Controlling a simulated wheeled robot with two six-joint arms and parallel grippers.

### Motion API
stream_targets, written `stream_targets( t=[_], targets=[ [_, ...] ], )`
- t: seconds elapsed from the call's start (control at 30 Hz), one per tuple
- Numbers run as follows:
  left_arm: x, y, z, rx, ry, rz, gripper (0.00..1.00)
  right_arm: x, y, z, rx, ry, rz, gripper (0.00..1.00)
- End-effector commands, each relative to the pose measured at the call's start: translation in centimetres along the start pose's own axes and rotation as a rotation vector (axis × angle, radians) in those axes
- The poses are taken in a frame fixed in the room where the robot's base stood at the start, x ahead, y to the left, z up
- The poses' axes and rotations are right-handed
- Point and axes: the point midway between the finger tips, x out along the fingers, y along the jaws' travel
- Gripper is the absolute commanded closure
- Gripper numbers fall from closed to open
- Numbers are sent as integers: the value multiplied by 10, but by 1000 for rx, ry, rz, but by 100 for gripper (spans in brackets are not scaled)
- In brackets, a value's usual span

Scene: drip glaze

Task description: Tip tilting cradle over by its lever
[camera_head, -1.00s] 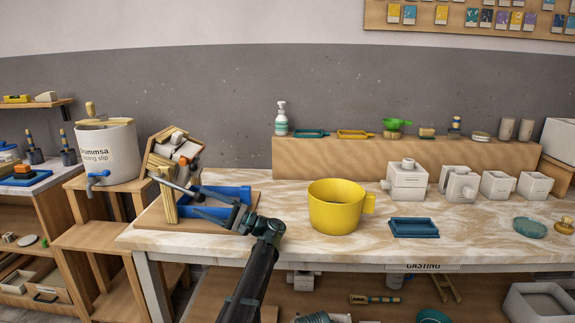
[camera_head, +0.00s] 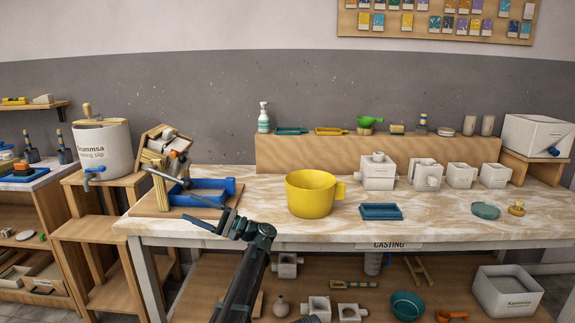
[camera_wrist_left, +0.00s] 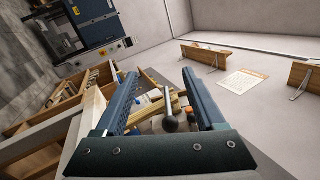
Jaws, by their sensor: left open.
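The tilting cradle (camera_head: 153,141) is a wooden box at the left end of the bench, standing tilted with pale blocks in it. It sits over a blue frame (camera_head: 226,187) on a wooden base. Its lever (camera_head: 163,176) is a grey rod with a dark ball knob at its end. My left gripper (camera_head: 204,209) is open and empty, in front of the blue frame and apart from the lever. In the left wrist view the lever's knob (camera_wrist_left: 170,125) shows between the two open fingers, beyond them. My right gripper is not in view.
A yellow mug (camera_head: 311,197) stands right of the cradle, with a blue tray (camera_head: 381,212) and white plaster moulds (camera_head: 379,173) further right. A white slip bucket (camera_head: 103,150) stands on a wooden stand at the left. Bare bench lies between cradle and mug.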

Motion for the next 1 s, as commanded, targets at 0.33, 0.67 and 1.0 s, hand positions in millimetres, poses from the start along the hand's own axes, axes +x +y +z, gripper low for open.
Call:
stream_targets(
  t=[0.33, 0.67, 1.0],
  targets=[
    [0, 11, 23, -10, 52, 142, 28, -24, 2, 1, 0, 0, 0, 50],
    [-14, 35, 65, -25, 146, 419, 28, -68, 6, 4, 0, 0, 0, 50],
    [-88, 62, 176, -17, 320, 1040, 28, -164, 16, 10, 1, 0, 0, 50]
  ],
)
